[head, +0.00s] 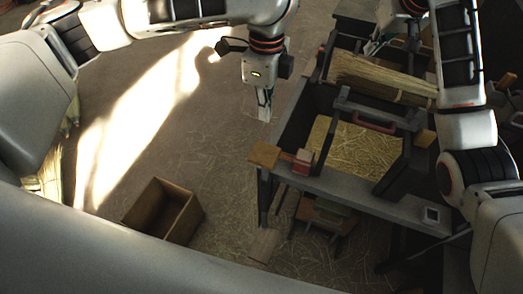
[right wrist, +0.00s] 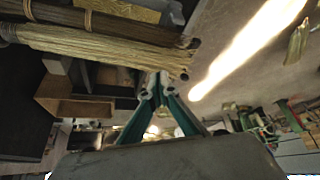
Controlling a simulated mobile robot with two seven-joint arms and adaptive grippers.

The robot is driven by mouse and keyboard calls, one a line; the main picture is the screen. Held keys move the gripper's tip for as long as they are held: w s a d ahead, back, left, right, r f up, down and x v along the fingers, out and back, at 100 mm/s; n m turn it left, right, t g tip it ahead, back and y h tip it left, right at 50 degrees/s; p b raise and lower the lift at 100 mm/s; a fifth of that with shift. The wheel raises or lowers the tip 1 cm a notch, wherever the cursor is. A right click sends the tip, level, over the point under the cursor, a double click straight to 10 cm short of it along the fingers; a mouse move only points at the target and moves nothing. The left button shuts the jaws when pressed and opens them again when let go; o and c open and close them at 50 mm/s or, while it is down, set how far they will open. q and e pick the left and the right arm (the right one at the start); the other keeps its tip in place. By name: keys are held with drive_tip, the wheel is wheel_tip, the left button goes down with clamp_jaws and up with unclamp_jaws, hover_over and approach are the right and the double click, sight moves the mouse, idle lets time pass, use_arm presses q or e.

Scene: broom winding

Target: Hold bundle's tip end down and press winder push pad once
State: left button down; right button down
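A long straw bundle (head: 380,80) lies across the bench-like winder (head: 350,187) in the head view. In the right wrist view the pale bundle (right wrist: 100,45) runs in from the left, and its loose end stops close to my right fingertips. My right gripper (right wrist: 160,78) has its teal fingertips together with nothing visible between them; I cannot tell whether they touch the bundle. My left gripper (head: 264,108) points down with its fingers close together and empty, left of the winder. A wooden pad (head: 264,155) beside a red block (head: 301,161) sticks out at the winder's left corner; I cannot tell whether it is the push pad.
A red handle (head: 373,122) crosses the winder above a straw-covered tray (head: 350,150). An open wooden box (head: 163,209) stands on the floor at lower left.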

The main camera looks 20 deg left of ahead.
drive_tip(key=shift+r, duration=1.45)
drive_tip(key=shift+r, duration=0.1)
drive_tip(key=v, duration=1.2)
